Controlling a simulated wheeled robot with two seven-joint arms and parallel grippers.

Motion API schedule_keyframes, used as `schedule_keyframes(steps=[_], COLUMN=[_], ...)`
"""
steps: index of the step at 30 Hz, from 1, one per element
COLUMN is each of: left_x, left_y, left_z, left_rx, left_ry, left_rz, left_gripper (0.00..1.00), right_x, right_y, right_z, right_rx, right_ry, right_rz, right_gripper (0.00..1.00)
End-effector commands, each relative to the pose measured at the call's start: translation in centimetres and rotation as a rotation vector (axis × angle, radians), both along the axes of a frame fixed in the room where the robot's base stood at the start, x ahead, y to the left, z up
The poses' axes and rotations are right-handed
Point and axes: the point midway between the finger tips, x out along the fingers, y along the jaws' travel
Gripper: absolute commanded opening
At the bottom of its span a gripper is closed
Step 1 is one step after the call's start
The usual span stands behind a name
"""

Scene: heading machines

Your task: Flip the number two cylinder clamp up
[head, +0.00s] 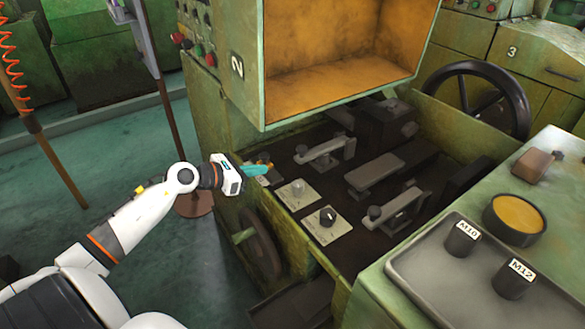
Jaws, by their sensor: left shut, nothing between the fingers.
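The green heading machine marked 2 (237,66) stands in the middle, with a dark recessed bed below its open orange-lined box. On the bed are a grey lever-like clamp (325,149) at the back left and a similar one (396,208) nearer the front right. A flat grey bar (374,173) lies between them. I cannot tell which of these is the cylinder clamp. My left gripper (262,169) is shut and empty at the bed's left edge, its teal fingers pointing right, left of and below the back clamp. My right gripper is not in view.
Two plates with knobs (328,217) sit on the bed's near left. A black handwheel (484,96) stands at the right. A grey tray (420,262) holds dark cylinders labelled M10 (462,239) and M12 (513,279). A yellow-topped round container (514,218) is beside it. Green floor is open at left.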

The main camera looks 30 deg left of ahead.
Motion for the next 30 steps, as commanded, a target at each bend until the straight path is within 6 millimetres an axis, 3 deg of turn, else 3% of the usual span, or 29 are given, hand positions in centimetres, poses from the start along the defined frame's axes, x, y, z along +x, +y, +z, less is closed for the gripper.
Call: schedule_keyframes(steps=[8,21,30], left_x=[0.6,6.9,8.7], left_y=[-0.2,-2.9,-3.6], left_z=[-0.3,-2.5,-3.4], left_rx=[-0.008,-0.011,-0.007], left_ry=[0.001,-0.001,0.002], left_rz=[0.003,0.002,0.004], left_gripper=[0.0,0.0,0.0], right_x=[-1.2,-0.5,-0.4], right_y=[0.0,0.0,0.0], right_z=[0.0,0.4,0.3], right_rx=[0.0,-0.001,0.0], right_ry=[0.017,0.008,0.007], right_rz=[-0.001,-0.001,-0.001], right_gripper=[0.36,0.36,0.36])
